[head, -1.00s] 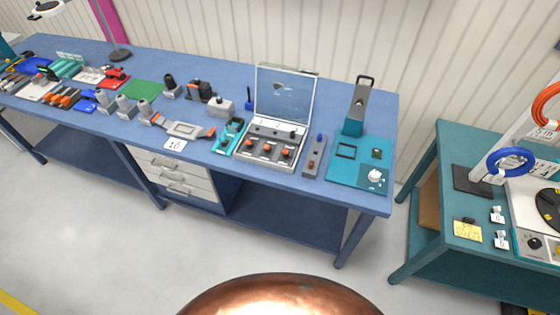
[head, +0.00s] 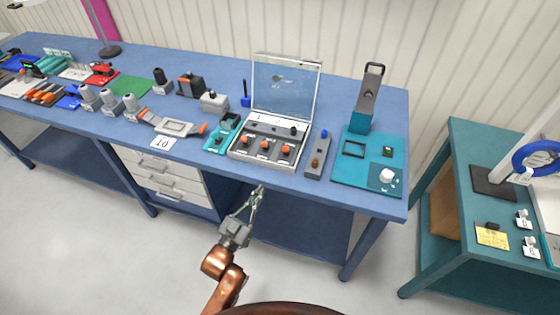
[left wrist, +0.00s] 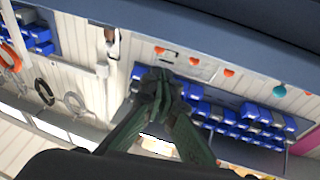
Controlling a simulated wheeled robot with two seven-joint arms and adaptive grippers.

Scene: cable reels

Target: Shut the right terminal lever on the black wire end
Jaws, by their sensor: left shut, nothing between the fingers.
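A grey case (head: 234,152) with an open clear lid (head: 285,88) stands near the front edge of the blue bench. It has a row of orange-topped terminals, and the right terminal (head: 286,150) is at the row's right end. Its lever position and the black wire end are too small to make out. My left gripper (head: 259,190) is shut and empty, in front of the bench and below the case. In the left wrist view its fingertips (left wrist: 160,77) meet. My right gripper is not in view.
The blue bench (head: 224,165) has its front edge between my left gripper and the case. A grey bar-shaped device (head: 317,156) and a teal board (head: 350,173) lie right of the case. A teal table (head: 455,190) stands at the right.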

